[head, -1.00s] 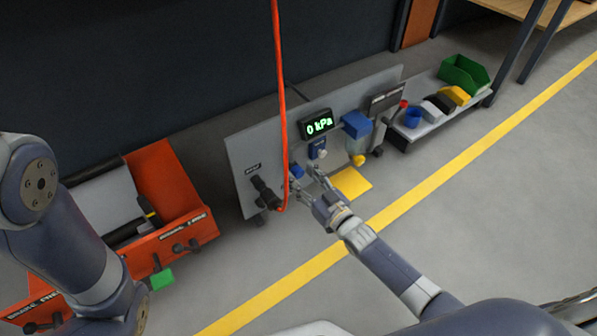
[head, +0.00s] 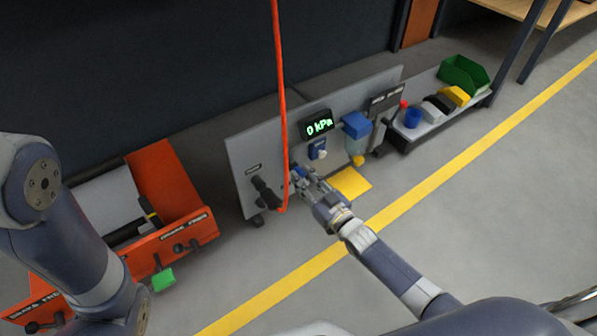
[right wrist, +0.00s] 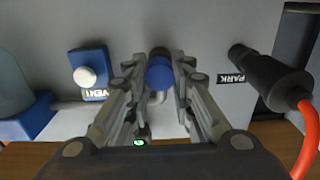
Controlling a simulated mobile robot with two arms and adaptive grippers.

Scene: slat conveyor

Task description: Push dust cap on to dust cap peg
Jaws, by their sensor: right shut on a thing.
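My right gripper (head: 298,178) is at the front of the grey panel, with its fingers shut on the blue dust cap (right wrist: 160,74). The cap also shows as a small blue spot between the fingertips in the head view (head: 299,170). In the right wrist view, a dark stub (right wrist: 158,52), apparently the dust cap peg, shows just beyond the cap and in line with it. I cannot tell whether cap and peg touch. A grey curved piece (right wrist: 157,98) lies below the cap in that view. My left gripper is out of view; only its arm shows.
A black coupling (right wrist: 268,78) with a red hose (head: 279,100) sits at the PARK label, close to my fingers. A blue VENT block with a white button (right wrist: 86,76) is on the other side. The panel (head: 240,165) stands on open floor; an orange unit (head: 172,190) is left.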

